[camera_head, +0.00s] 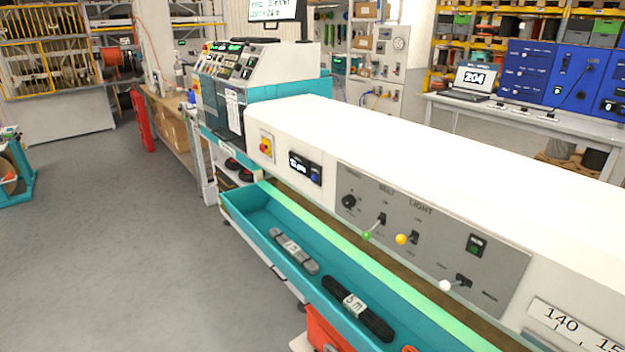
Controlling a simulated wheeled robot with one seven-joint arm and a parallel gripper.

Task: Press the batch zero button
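No button has a readable batch zero label, so I cannot tell which one it is. My gripper is not in view.
A red-and-yellow switch (266,147) sits left of the counter. A teal trough (262,222) below the panel holds cable bundles (294,251). A console (235,65) with many buttons stands behind. A laptop (474,80) is on the right bench. The grey floor (130,240) at left is clear.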

